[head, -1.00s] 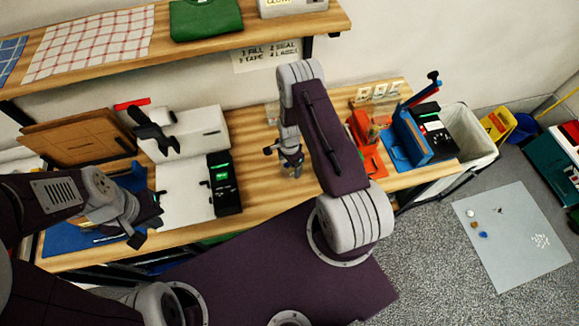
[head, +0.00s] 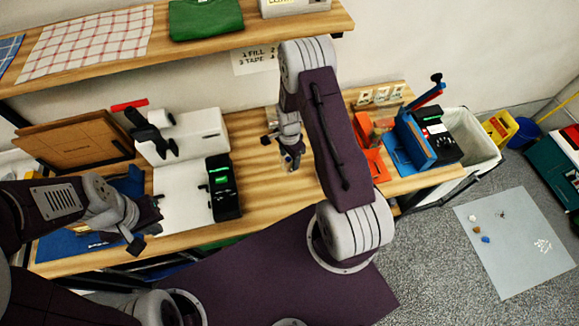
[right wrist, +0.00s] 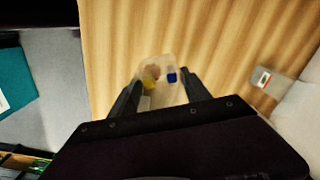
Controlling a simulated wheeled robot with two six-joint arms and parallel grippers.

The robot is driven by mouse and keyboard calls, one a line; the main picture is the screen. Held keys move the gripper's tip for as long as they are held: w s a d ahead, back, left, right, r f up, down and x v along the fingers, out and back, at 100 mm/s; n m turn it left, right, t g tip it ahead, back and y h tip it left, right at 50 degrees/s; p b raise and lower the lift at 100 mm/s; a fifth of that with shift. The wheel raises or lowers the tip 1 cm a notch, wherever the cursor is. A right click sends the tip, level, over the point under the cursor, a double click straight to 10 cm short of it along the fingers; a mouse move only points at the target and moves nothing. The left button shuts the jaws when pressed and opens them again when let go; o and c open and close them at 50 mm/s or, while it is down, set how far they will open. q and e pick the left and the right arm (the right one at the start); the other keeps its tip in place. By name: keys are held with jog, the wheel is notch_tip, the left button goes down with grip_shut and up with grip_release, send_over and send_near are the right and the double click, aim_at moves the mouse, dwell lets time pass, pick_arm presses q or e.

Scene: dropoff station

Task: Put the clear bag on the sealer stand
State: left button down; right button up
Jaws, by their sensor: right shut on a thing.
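In the right wrist view, the clear bag (right wrist: 158,76), with small yellow and blue items inside, is between the fingers of my right gripper (right wrist: 158,92), shut on it. In the head view my right gripper (head: 291,160) is over the middle of the wooden table; the bag is not clearly visible there. A blue stand (head: 408,145), apparently the sealer stand, is at the table's right end, right of that gripper and apart from it. My left gripper (head: 147,224) appears open and empty at the table's left front.
An orange holder (head: 372,160) stands between my right arm and the blue stand. A white plate (head: 183,196) and black display unit (head: 222,188) are left of my right gripper. A shelf (head: 120,65) overhangs the back. A white bin (head: 470,145) stands off the table's right end.

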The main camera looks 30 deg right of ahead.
notch_tip(320, 180, up, 3)
jog(key=shift+s+f, duration=0.1)
